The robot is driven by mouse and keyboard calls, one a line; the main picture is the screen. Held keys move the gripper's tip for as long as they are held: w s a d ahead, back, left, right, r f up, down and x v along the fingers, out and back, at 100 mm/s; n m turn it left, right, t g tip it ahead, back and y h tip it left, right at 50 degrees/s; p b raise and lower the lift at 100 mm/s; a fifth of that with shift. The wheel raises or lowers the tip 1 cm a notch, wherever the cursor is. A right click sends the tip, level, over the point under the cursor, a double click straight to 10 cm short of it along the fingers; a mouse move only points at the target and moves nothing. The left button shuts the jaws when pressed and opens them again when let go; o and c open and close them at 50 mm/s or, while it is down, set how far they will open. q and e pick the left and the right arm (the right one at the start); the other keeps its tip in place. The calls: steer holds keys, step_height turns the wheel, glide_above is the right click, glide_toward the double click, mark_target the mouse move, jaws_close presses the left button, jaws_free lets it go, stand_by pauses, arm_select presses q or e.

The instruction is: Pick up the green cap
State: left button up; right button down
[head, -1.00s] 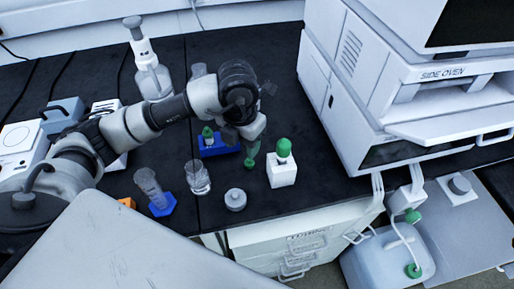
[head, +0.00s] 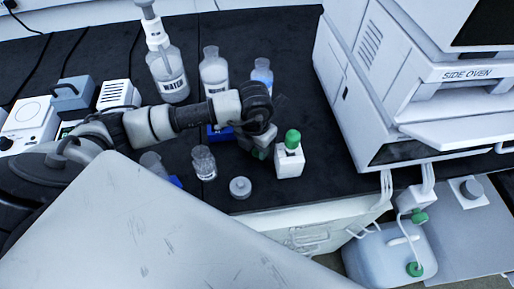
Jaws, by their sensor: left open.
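A green cap (head: 292,138) sits on top of a white block (head: 289,161) on the black bench. My left gripper (head: 262,146) is low over the bench, just left of the white block. It is open, its fingers partly hidden by its own wrist. A bit of another green thing (head: 260,154) shows at or between its fingertips; whether they touch it I cannot tell. A blue holder (head: 220,133) is mostly hidden behind my left arm. My right gripper is not in view.
A grey round piece (head: 240,187) and a glass beaker (head: 204,163) stand in front of the arm. The side oven (head: 410,90) rises at right. A container (head: 390,255) with green caps is below right.

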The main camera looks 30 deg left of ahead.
arm_select(q)
steer(key=shift+f, duration=0.35)
steer(key=shift+c, duration=0.5)
steer(key=c, duration=0.7)
steer(key=shift+r, duration=0.15)
steer(key=shift+c, duration=0.2)
